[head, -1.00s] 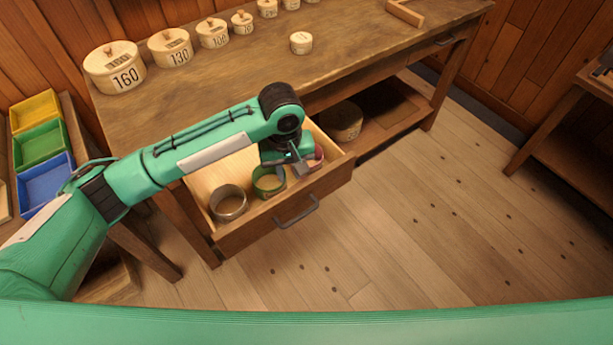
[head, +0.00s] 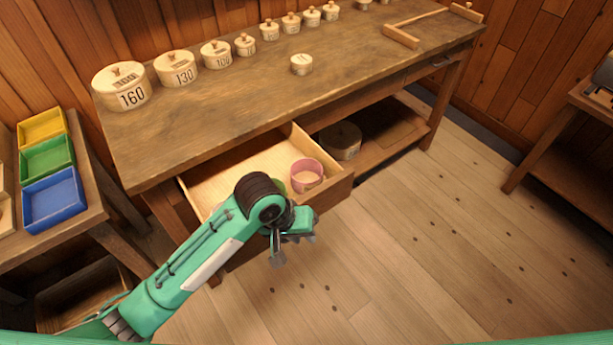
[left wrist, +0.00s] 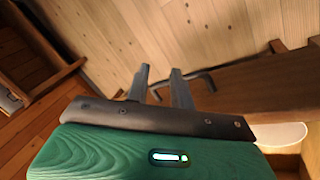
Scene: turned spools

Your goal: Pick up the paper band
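A pink band (head: 306,176) stands in the open drawer (head: 232,168), near its right front corner, in the head view. A green band (head: 279,187) is beside it, mostly hidden behind my left arm. I cannot tell from looks alone which band is paper. My left gripper (head: 295,250) is outside the drawer, in front of its front panel, with its fingers apart and nothing between them. In the left wrist view its two fingers (left wrist: 160,86) are apart and empty near the drawer handle (left wrist: 203,77). My right gripper is not in view.
The workbench (head: 255,95) carries several numbered round boxes and a small round box (head: 301,64). Another round box (head: 341,140) is on the lower shelf. Yellow, green and blue trays (head: 52,198) are at left. The floor (head: 420,240) at right is clear.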

